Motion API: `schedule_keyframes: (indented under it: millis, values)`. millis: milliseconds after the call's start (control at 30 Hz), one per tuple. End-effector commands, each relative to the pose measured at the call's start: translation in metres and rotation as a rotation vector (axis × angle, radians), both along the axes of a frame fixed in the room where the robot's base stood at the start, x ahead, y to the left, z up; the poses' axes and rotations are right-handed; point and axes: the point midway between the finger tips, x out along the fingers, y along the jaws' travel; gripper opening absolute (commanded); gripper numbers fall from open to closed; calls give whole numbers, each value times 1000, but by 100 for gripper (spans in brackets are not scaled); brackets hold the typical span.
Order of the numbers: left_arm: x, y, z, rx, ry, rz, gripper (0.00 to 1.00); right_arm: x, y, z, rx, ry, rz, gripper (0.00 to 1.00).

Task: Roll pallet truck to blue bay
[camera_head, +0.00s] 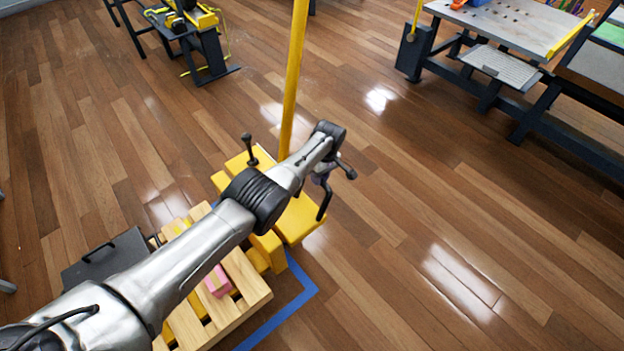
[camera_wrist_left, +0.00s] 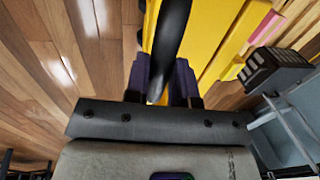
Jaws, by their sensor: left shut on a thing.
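The yellow pallet truck (camera_head: 300,218) stands on the wooden floor with a tall yellow post and dark handles. A slatted wooden pallet (camera_head: 245,285) lies at its near side. Blue tape (camera_head: 302,292) marks a corner of the blue bay on the floor, beside and partly under the pallet; my arm and the load hide the rest. My left gripper (camera_head: 321,180) is at the truck, and in the left wrist view its fingers (camera_wrist_left: 161,85) are shut on a black handle bar (camera_wrist_left: 170,45). My right gripper is not in view.
A pink block (camera_head: 217,281) lies on the pallet. A dark flat box (camera_head: 108,260) is left of it, partly behind my arm. A workbench (camera_head: 510,25) stands at back right and a dark stand with yellow parts (camera_head: 205,45) at back left. Floor to the right is clear.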

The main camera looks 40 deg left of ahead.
Motion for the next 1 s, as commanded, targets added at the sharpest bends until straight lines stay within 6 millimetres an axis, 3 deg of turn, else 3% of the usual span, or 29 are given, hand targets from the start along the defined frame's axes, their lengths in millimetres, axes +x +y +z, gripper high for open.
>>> schedule_keyframes:
  millis: [533,567,600,800,1000]
  values:
    - [3,-3,0,3,-6,0,0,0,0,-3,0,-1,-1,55]
    - [3,-3,0,3,-6,0,24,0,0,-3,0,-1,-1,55]
    - [3,-3,0,3,-5,0,28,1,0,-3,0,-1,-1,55]
    - [3,-4,-1,2,-4,0,47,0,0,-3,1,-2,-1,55]
    - [3,-4,-1,1,-3,1,48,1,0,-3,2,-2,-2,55]
